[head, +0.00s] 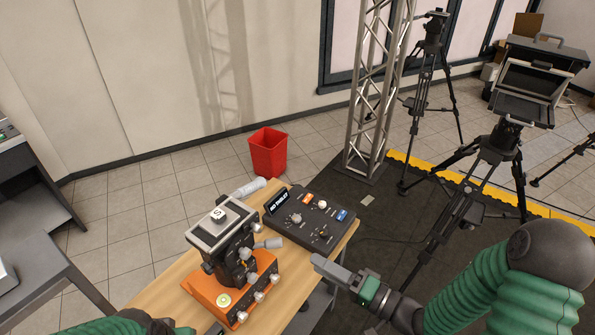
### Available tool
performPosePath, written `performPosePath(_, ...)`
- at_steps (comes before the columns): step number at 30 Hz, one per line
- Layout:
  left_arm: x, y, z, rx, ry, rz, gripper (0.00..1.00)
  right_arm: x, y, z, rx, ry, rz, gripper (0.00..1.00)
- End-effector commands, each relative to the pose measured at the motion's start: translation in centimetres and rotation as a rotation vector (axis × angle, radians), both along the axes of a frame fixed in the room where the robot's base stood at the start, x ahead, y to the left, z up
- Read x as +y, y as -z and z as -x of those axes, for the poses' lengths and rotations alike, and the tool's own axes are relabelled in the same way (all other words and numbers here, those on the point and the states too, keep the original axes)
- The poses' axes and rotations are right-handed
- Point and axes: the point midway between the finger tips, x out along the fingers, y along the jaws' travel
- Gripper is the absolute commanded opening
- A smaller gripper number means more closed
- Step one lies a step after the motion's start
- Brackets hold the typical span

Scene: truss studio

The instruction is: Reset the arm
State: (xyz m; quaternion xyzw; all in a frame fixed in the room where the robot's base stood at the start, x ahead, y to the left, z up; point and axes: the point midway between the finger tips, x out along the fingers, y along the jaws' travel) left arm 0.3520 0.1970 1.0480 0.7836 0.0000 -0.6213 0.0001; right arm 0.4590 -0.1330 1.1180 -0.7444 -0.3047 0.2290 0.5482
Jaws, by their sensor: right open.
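My right gripper (318,262) reaches in from the right on its green-sleeved arm. Its grey fingers point left, over or beside the front right edge of the wooden table (165,292). It is open, with nothing seen between the fingers. It is close to the black control panel (311,219) but looks apart from it. My left arm shows only as a green sleeve and dark end at the bottom left edge. The left gripper (180,330) is mostly cut off by the frame, so its jaws cannot be made out.
On the table, a black device with a grey top plate (205,236) carries a small "S" block (218,215). An orange unit with knobs (208,292) is beneath it. A red bin (268,152) stands behind. Tripods (497,150) and a truss (374,90) stand right.

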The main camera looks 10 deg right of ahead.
Motion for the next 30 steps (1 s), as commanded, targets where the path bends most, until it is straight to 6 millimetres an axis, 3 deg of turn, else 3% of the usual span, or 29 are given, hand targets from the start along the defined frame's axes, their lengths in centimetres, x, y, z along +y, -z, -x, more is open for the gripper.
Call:
performPosePath(2, 0.0, 0.0, 0.0, 0.000, 0.000, 0.000, 0.00, 0.0, 0.7, -0.4, 0.006, 0.012, 0.066, 0.46)
performPosePath(5, 0.0, 0.0, 0.0, 0.000, 0.000, 0.000, 0.00, -0.8, 3.5, -1.7, 0.034, 0.054, 0.312, 0.46)
performPosePath(9, 0.0, 0.0, 0.0, 0.000, 0.000, 0.000, 0.00, -4.8, 7.5, -2.7, 0.132, 0.117, 0.823, 0.46)
performPosePath(11, 0.0, 0.0, 0.0, 0.000, 0.000, 0.000, 0.00, -6.7, 8.3, -2.1, 0.199, 0.121, 1.012, 0.46)
performPosePath(15, 0.0, 0.0, 0.0, 0.000, 0.000, 0.000, 0.00, -9.2, 8.2, 2.2, 0.396, 0.050, 1.303, 0.46)
performPosePath(18, 0.0, 0.0, 0.0, 0.000, 0.000, 0.000, 0.00, -8.6, 7.6, 6.1, 0.518, -0.059, 1.372, 0.46)
performPosePath(22, 0.0, 0.0, 0.0, 0.000, 0.000, 0.000, 0.00, -6.9, 7.1, 9.7, 0.601, -0.185, 1.373, 0.46)
performPosePath(25, 0.0, 0.0, 0.0, 0.000, 0.000, 0.000, 0.00, -6.3, 7.0, 10.7, 0.622, -0.225, 1.365, 0.46)
performPosePath(30, 0.0, 0.0, 0.0, 0.000, 0.000, 0.000, 0.00, -6.3, 7.0, 10.7, 0.622, -0.225, 1.365, 0.46)
